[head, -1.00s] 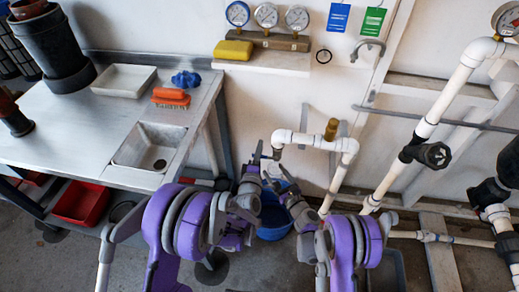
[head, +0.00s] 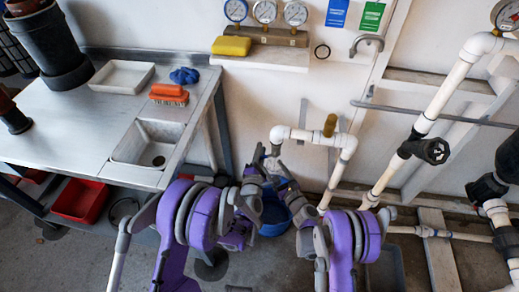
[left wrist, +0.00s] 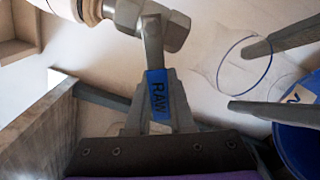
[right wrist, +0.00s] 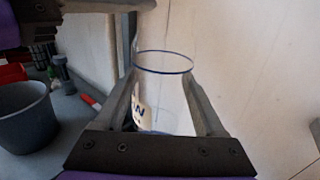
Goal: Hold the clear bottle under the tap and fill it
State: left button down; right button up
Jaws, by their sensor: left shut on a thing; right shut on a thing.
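My left gripper (left wrist: 150,115) is shut on the tap's lever handle (left wrist: 155,50), which carries a blue RAW label (left wrist: 158,95). The metal tap body (left wrist: 175,28) sits at the end of a white pipe (head: 300,134). My right gripper (right wrist: 165,115) is shut around the clear bottle (right wrist: 168,85), a see-through vessel with a blue rim, roughly upright. The bottle also shows in the left wrist view (left wrist: 235,55), below and beside the tap. I cannot tell whether water is running or how full the bottle is. In the head view my arms hide most of the bottle.
A blue bucket (head: 272,216) stands on the floor below the grippers. A steel bench with a sink (head: 135,152) is to the left. White pipes with a black valve (head: 432,151) are to the right. A grey bucket (right wrist: 25,115) shows in the right wrist view.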

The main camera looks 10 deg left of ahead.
pick_arm(q)
jog(key=shift+d+f+n, duration=0.1)
jog(key=shift+f+n, duration=0.05)
jog(key=shift+n, duration=0.15)
jog(key=c, duration=0.8)
grip_release()
jog(key=shift+s, duration=3.75)
